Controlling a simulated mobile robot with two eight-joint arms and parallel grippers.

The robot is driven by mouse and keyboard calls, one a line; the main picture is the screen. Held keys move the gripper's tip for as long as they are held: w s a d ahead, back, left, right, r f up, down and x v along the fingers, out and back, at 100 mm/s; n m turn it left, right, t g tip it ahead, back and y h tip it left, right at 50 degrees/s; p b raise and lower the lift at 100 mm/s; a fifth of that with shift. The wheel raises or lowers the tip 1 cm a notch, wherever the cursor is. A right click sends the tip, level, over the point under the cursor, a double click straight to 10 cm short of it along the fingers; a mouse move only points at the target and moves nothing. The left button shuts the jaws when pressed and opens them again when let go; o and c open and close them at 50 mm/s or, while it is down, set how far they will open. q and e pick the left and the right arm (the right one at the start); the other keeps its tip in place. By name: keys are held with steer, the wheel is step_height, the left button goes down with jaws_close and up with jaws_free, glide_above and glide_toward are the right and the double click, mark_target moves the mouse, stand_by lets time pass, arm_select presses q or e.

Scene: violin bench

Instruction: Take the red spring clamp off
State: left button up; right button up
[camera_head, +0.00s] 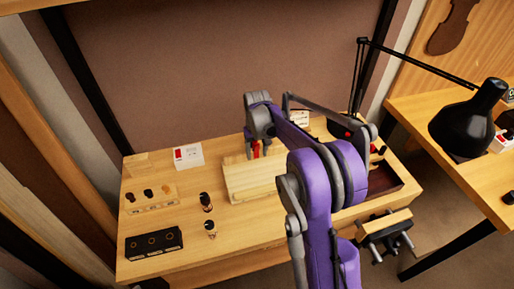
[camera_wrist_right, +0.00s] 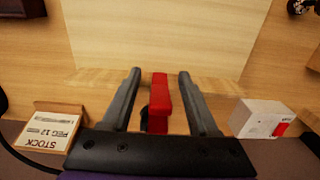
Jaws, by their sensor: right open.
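The red spring clamp (camera_wrist_right: 159,97) stands at the edge of a pale wooden board (camera_wrist_right: 165,35) in the right wrist view. In the head view, a small part of the clamp (camera_head: 256,150) shows at the back edge of the board (camera_head: 245,180). My right gripper (camera_wrist_right: 160,78) is open, with one finger on each side of the clamp. Small gaps show between the fingers and the clamp. In the head view my right gripper (camera_head: 258,146) is mostly hidden by its own wrist. My left gripper is in neither view.
A black three-hole block (camera_head: 153,243) and two small dark-topped bottles (camera_head: 206,202) are on the left. A dark tray (camera_head: 382,183) lies right. A black lamp (camera_head: 468,118) overhangs the side table.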

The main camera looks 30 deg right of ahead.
jaws_close()
stand_by(0.6)
stand_by(0.3)
